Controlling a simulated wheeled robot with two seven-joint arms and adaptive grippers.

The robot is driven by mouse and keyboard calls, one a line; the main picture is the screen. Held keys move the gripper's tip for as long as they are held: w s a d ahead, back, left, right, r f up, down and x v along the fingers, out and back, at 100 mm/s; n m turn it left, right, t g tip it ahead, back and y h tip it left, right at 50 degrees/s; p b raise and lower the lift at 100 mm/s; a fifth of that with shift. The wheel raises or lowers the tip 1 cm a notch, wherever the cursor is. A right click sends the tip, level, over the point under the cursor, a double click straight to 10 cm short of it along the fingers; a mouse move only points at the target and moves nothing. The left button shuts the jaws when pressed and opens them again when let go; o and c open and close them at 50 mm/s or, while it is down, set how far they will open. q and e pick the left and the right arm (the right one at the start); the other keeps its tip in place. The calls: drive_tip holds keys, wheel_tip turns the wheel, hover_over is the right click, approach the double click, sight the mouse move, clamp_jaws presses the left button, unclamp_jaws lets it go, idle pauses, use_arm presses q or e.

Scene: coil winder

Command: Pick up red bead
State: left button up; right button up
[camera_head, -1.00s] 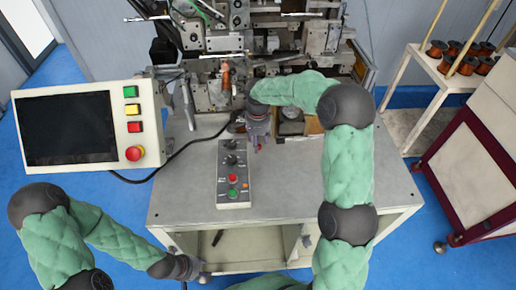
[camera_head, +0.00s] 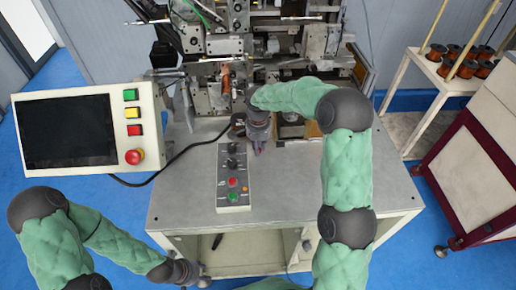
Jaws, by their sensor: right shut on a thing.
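My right gripper (camera_head: 257,148) points down over the back middle of the grey machine table, just right of the control box. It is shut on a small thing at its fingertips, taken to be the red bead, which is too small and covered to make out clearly. My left gripper (camera_head: 198,280) is low at the front, near the table's lower left front. Its fingers are too small to tell whether they are open or shut, and I see nothing held there.
The control box (camera_head: 234,190) with buttons lies left of my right gripper. A black cable (camera_head: 180,155) runs across the table's left. The coil winder (camera_head: 225,45) stands behind. A screen panel (camera_head: 80,128) is at the left. The table's right front (camera_head: 295,190) is clear.

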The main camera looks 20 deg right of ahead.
drive_tip(key=shift+r, duration=0.65)
wheel_tip(320, 180, up, 2)
drive_tip(key=shift+a+r+p, duration=0.1)
drive_tip(key=shift+r+p, duration=0.05)
drive_tip(key=shift+p, duration=0.25)
drive_tip(key=s+a+r+p, duration=0.1)
drive_tip(key=s+a+r, duration=0.4)
drive_tip(key=s+r, duration=0.4)
drive_tip(key=s, duration=0.4)
drive_tip(key=shift+r, duration=0.15)
drive_tip(key=w+d+r+m+p, duration=0.1)
drive_tip(key=w+d+m+p, duration=0.1)
drive_tip(key=w+p, duration=0.5)
drive_tip(key=w+d+r+m+p, duration=0.2)
drive_tip(key=w+d+p, duration=0.2)
drive_tip(key=w+p, duration=0.3)
drive_tip(key=w+d+r+m+p, duration=0.1)
drive_tip(key=w+d+m+p, duration=0.1)
drive_tip(key=w+p, duration=0.5)
drive_tip(key=shift+w+d+r, duration=0.2)
drive_tip(key=shift+w+d, duration=0.2)
drive_tip(key=shift+w, duration=0.25)
drive_tip(key=shift+w+d+r, duration=0.15)
drive_tip(key=shift+w+d, duration=0.2)
drive_tip(key=shift+w, duration=0.3)
drive_tip(key=shift+w+f, duration=0.1)
drive_tip(key=shift+f, duration=0.05)
